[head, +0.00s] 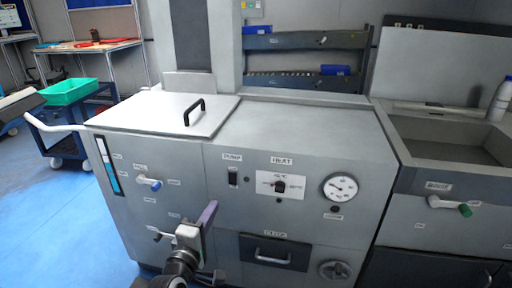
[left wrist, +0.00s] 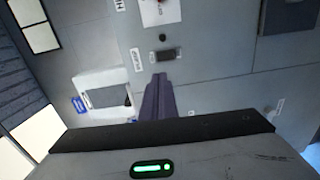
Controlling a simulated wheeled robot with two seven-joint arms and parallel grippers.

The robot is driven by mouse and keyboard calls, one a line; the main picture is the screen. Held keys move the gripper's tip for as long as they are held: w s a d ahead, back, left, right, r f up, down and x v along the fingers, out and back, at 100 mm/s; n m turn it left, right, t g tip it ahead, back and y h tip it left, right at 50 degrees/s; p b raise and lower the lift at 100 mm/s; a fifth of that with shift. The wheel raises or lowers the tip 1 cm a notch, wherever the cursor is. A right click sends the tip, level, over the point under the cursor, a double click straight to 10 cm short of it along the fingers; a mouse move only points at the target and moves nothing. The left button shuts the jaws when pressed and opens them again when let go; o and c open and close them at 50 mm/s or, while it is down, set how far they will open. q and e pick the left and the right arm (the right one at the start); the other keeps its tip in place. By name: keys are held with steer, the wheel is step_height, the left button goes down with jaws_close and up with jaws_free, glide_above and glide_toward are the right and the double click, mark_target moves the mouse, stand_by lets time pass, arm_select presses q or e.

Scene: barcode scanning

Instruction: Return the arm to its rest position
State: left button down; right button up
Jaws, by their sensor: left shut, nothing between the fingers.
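My left gripper (head: 207,216) shows at the lower middle of the head view, in front of the grey machine (head: 300,135). Its purple fingers point up and to the right, and they are shut with nothing between them. In the left wrist view the shut fingers (left wrist: 156,98) stand up at the middle, over the machine's front panel. I cannot tell whether they touch the panel. My right gripper is in neither view.
The machine's front has a blue-tipped valve handle (head: 150,184), a PUMP switch (head: 233,178), a HEAT knob (head: 279,186), a gauge (head: 340,188) and a drawer handle (head: 272,257). A sink (head: 450,147) with a white bottle (head: 499,100) stands right. Blue floor (head: 50,230) is clear at left.

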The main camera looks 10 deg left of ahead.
arm_select(q)
steer(key=s+d+f+m+g+p, duration=0.1)
steer(key=s+d+f+m+g, duration=0.1)
steer(key=s+f+m, duration=0.4)
steer(key=s+d+f+m+g+h+p, duration=0.1)
steer(key=s+f+m+g, duration=0.3)
steer(key=s, duration=1.1)
steer(key=s+d+f+m+g+p, duration=0.1)
steer(key=s+d+f+m+g, duration=0.1)
steer(key=s+f+m, duration=0.5)
steer(key=s+m+g, duration=0.1)
steer(key=s+m, duration=0.1)
steer(key=s, duration=0.2)
steer(key=shift+d+f+h, duration=0.3)
steer(key=shift+d+f, duration=0.1)
steer(key=shift+a, duration=0.15)
